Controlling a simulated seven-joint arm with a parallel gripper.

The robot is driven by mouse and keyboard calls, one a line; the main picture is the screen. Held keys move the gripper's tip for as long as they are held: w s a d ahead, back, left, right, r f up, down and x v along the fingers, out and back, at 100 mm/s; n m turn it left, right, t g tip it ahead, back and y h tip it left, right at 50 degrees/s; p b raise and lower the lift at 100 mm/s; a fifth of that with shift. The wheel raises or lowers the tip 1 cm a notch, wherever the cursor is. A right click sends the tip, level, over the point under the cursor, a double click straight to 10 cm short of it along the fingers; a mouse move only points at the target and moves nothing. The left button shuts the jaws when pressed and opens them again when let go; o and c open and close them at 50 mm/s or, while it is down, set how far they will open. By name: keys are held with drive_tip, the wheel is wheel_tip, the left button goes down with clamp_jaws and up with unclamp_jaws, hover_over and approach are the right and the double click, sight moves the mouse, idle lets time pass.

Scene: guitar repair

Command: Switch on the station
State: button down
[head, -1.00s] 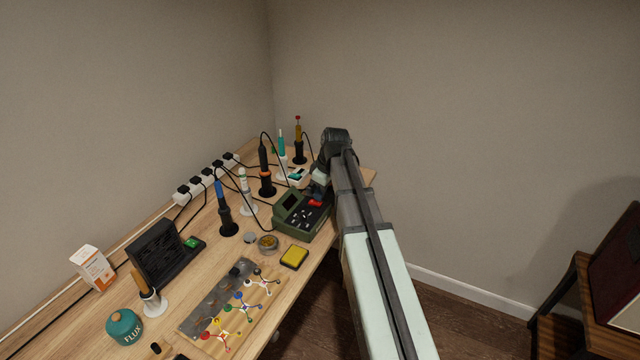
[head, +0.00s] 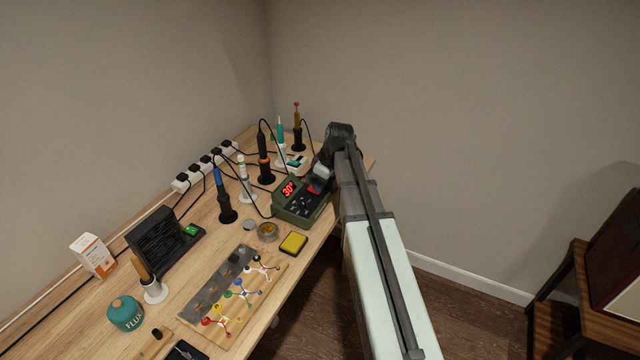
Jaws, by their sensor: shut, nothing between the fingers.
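The green soldering station (head: 303,212) stands on the workbench near its right edge. Its display (head: 288,189) is lit and shows red digits that look like "30" with a degree mark. A red switch (head: 314,188) shows on the station's top right, partly hidden by my gripper. My gripper (head: 317,184) is shut with nothing held, right over that side of the station beside the switch. I cannot tell whether the fingertips touch it.
Several irons in stands, such as the blue one (head: 222,197), and their cables crowd the area behind and left of the station. A power strip (head: 205,167) runs along the wall.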

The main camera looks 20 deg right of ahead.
drive_tip(key=shift+w+a, duration=0.1)
drive_tip(key=shift+w+a+r, duration=0.35)
drive_tip(key=shift+w+a, duration=0.05)
drive_tip(key=shift+w, duration=0.05)
idle(0.4)
drive_tip(key=shift+r, duration=0.7)
drive_tip(key=s+d+v, duration=0.1)
drive_tip(key=v, duration=1.1)
drive_tip(key=shift+s+d, duration=0.15)
drive_tip(key=shift+s, duration=0.05)
drive_tip(key=shift+f, duration=0.1)
